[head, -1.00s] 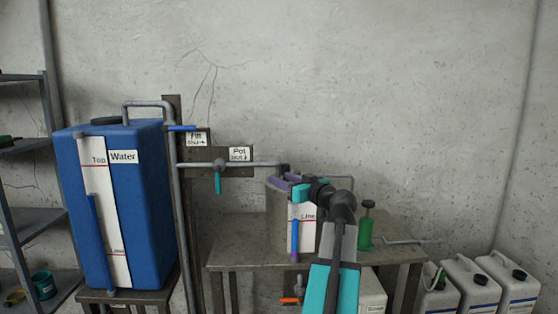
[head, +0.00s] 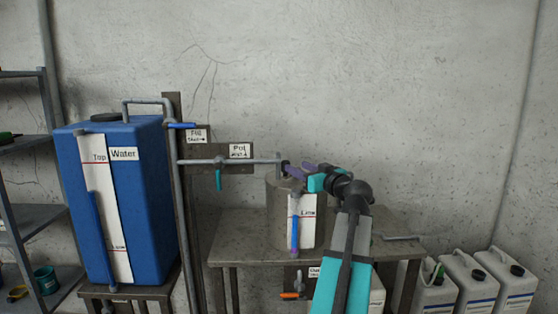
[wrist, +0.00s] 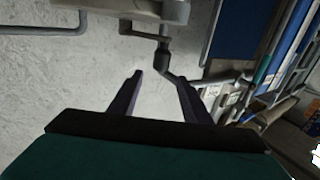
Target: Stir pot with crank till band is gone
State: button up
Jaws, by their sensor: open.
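The grey pot (head: 281,232) stands on the table. Its white gauge strip (head: 308,232) has a red mark labelled Line and a blue-purple column (head: 294,235) at its left side. In the wrist view the fingers (wrist: 160,77) are apart and empty. The crank's dark grip (wrist: 163,57) appears just beyond the fingertips, between them in the picture, not clasped. The crank grip also shows in the head view (head: 285,167). My arm hides part of the pot's right side.
The blue water tank (head: 145,210) stands left. A pipe with a teal valve handle (head: 219,180) runs to the pot. An orange handle (head: 291,295) is below the table (head: 245,247). White jugs (head: 470,280) stand at right. A bent rod (head: 402,238) lies on the table.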

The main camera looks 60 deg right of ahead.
aim_at(287, 162)
jog(key=p+x, duration=0.2)
jog(key=x, duration=0.8)
jog(key=shift+w+d+r+p, duration=0.15)
jog(key=shift+w+p, duration=0.1)
jog(key=shift+p, duration=0.15)
jog(key=shift+x, duration=0.9)
grip_shut()
jog(key=shift+a, duration=0.25)
jog(key=shift+d, duration=0.15)
jog(key=shift+w, duration=0.1)
